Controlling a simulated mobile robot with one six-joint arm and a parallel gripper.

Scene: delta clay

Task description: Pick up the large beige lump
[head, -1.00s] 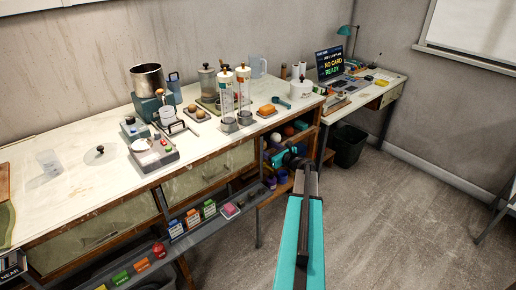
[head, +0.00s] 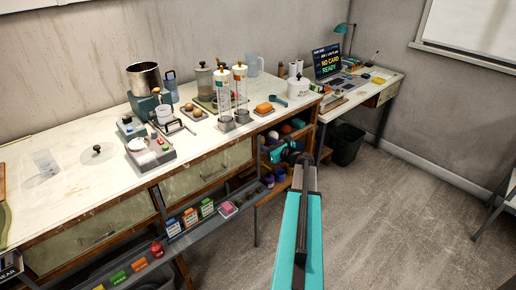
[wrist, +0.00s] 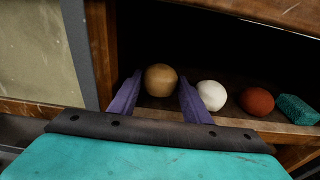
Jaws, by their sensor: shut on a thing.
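The large beige lump (wrist: 161,80) is round and tan. It sits at the front of a dark wooden shelf compartment in the wrist view. My gripper (wrist: 160,84) has its two purple fingers on either side of the lump, shut on it. The lump's lower part is partly hidden by the gripper, and I cannot tell whether it still touches the shelf. In the head view my gripper (head: 283,152) is at the open shelf under the right end of the bench, and the lump cannot be made out there.
Right of the beige lump on the shelf are a white lump (wrist: 211,95), a red-brown lump (wrist: 257,101) and a green textured block (wrist: 297,109). A wooden upright (wrist: 101,50) stands close on the left. The bench top (head: 75,185) is above. Open floor (head: 400,215) lies right.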

